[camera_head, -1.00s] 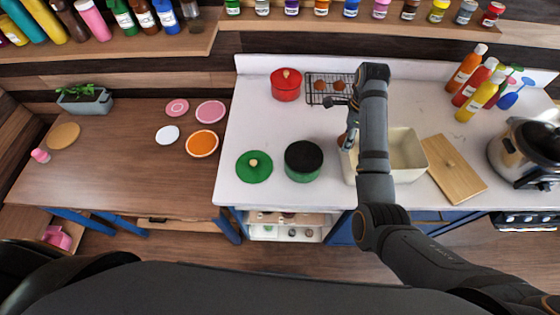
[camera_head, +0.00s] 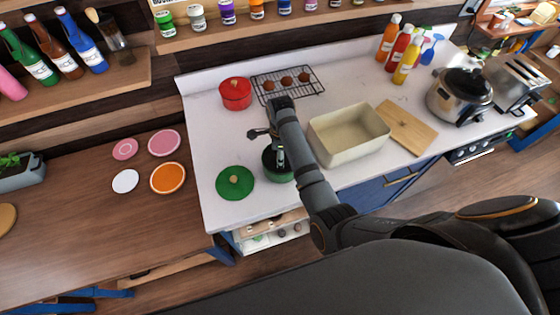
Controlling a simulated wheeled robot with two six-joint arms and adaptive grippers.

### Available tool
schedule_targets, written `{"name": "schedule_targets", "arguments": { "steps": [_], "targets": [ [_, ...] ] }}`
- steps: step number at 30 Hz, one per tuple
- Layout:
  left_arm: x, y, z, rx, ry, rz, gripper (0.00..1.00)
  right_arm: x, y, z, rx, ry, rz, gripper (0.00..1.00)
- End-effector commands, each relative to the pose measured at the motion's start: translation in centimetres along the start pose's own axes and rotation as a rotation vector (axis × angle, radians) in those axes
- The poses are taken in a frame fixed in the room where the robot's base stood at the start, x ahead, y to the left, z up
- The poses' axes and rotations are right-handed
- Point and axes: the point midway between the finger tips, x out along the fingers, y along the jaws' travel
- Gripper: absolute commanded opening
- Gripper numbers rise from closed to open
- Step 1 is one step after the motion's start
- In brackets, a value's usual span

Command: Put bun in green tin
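The green tin (camera_head: 279,172) stands open on the white counter, with a dark inside, partly hidden by my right arm. Its green lid (camera_head: 235,183) with a tan knob lies on the counter to its left. My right gripper (camera_head: 279,156) points down over the tin. Its fingertips are small and dark, so I cannot tell whether they are open or hold something. Brown buns (camera_head: 287,80) sit in a row on the black wire rack (camera_head: 312,88) behind. My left gripper is not in view.
A red lidded pot (camera_head: 236,93) stands left of the rack. A cream bin (camera_head: 347,146) is right of my arm, with a wooden board (camera_head: 405,127) beside it. Sauce bottles (camera_head: 408,55) and a cooker (camera_head: 459,97) stand farther right. Plates lie on the brown counter left.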

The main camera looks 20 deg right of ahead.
Motion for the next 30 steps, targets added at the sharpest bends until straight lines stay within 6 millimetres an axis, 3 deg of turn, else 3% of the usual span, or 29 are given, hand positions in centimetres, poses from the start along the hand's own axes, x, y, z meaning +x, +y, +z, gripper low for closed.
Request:
{"name": "schedule_targets", "arguments": {
  "steps": [7, 18, 19, 23, 30],
  "targets": [
    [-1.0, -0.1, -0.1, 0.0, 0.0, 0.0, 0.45, 3.6, 0.0, -0.1, 0.001, 0.002, 0.004, 0.25],
    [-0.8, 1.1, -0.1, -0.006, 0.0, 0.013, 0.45, 4.2, -0.1, -0.1, 0.001, 0.001, 0.002, 0.25],
    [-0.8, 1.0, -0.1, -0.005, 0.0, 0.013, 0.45, 4.2, -0.1, -0.1, 0.001, 0.001, 0.002, 0.55],
    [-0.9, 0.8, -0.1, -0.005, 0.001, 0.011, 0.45, 4.1, -0.1, -0.1, 0.001, 0.001, 0.002, 0.72],
    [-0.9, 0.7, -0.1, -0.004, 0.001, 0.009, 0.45, 4.1, -0.1, -0.1, 0.0, 0.001, 0.002, 0.73]
  ]
}}
